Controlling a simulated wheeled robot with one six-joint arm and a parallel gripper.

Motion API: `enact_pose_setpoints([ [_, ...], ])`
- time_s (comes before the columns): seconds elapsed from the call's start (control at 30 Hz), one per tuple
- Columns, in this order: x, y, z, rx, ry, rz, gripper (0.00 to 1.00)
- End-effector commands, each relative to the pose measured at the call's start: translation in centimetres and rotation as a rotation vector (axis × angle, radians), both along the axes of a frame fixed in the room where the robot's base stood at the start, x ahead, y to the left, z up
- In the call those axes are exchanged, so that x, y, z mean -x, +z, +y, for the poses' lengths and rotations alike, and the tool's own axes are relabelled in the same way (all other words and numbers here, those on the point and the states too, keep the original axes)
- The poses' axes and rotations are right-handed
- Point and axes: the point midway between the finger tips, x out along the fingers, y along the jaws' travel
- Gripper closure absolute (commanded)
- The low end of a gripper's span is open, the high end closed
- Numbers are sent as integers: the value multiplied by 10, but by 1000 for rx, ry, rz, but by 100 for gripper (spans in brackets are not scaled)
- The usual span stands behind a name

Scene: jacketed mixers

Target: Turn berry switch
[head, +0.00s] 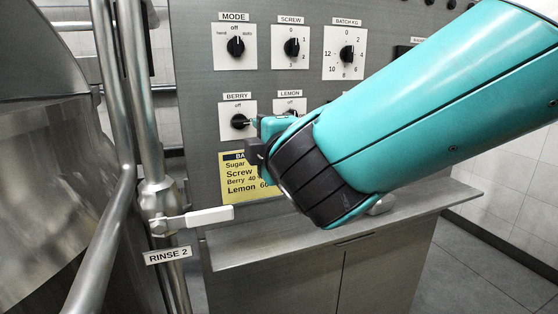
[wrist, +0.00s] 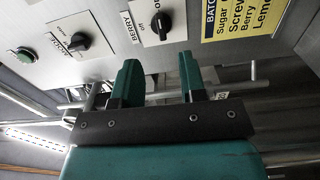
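The berry switch (head: 239,121) is a black knob on a white plate, under a BERRY label, with "off" marked at the top. I cannot tell its pointer setting for certain. My gripper (head: 256,124) is just to its right in the head view, close to the panel, and covers the right part of its plate. In the wrist view the berry switch (wrist: 160,22) is beyond the fingertips, with a gap between them and the knob. My gripper (wrist: 160,74) is open there, its two teal fingers apart with nothing between them.
Mode (head: 235,46), screw (head: 291,47) and batch kg (head: 346,53) knobs are above. The lemon switch (head: 290,113) is right, partly hidden. A yellow batch card (head: 236,180) is below. A white-handled rinse valve (head: 208,216) and steel pipes (head: 128,150) stand at left.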

Motion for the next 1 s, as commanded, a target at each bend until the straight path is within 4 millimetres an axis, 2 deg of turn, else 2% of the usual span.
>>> enact_pose_setpoints([
  [0.03,13,-3,-2,-1,5,-1,62],
  [0.2,47,-3,-13,-2,4,0,62],
  [0.4,67,-1,-19,-2,2,1,62],
  [1.0,69,0,-20,-1,-1,1,62],
])
